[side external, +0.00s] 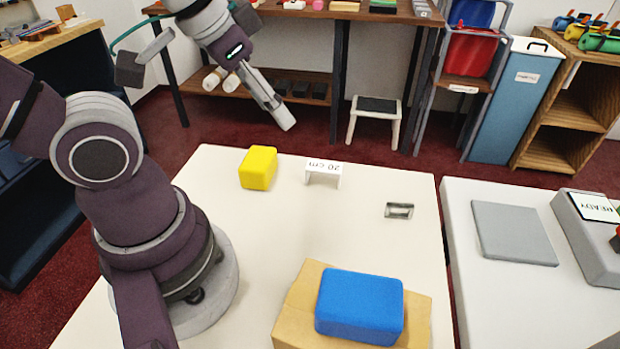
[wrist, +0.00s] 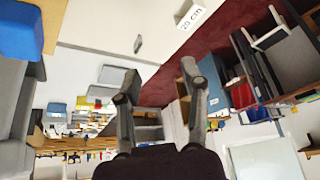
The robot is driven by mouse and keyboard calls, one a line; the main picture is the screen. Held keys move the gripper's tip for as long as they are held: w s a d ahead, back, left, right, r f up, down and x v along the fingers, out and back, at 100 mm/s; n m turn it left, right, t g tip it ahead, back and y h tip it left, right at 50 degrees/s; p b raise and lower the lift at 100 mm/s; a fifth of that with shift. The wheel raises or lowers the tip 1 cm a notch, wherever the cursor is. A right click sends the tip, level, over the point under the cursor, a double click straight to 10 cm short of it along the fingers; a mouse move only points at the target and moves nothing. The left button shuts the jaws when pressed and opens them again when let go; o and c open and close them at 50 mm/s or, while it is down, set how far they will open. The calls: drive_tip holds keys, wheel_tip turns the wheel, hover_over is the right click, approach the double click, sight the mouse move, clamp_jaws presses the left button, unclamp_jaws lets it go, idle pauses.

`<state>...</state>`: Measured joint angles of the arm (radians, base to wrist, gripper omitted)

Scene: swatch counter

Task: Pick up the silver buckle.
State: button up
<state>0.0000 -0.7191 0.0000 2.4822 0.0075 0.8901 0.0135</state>
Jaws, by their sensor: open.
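The silver buckle (side external: 399,210) is a small rectangular metal frame lying flat on the white table (side external: 320,232), toward its right edge. It also shows small near the top of the wrist view (wrist: 138,43), beyond the fingertips. My gripper (side external: 284,121) is raised at the back of the table, up and to the left of the buckle in the side view, well apart from it. In the wrist view its two fingers (wrist: 160,77) stand apart with nothing between them.
A yellow block (side external: 258,168) and a small white "20 cm" sign (side external: 323,172) stand at the back of the table. A blue block (side external: 360,305) rests on a tan board (side external: 290,315) at the front. The tabletop around the buckle is clear. A grey plate (side external: 513,233) lies on the right-hand counter.

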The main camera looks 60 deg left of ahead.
drive_tip(key=w+d+f+m+g+h, duration=0.1)
drive_tip(key=w+m, duration=0.1)
drive_tip(key=w, duration=0.2)
drive_tip(key=w+d+f+m, duration=0.2)
drive_tip(key=w, duration=0.2)
drive_tip(key=m+h, duration=0.1)
drive_tip(key=m, duration=0.1)
approach(400, 204)
drive_tip(key=shift+m+g+h, duration=0.5)
drive_tip(key=shift+m, duration=0.4)
drive_tip(key=x, duration=1)
drive_tip(key=shift+w+a+f, duration=0.15)
drive_tip(key=shift+w+a, duration=0.2)
drive_tip(key=shift+w, duration=0.1)
clamp_jaws()
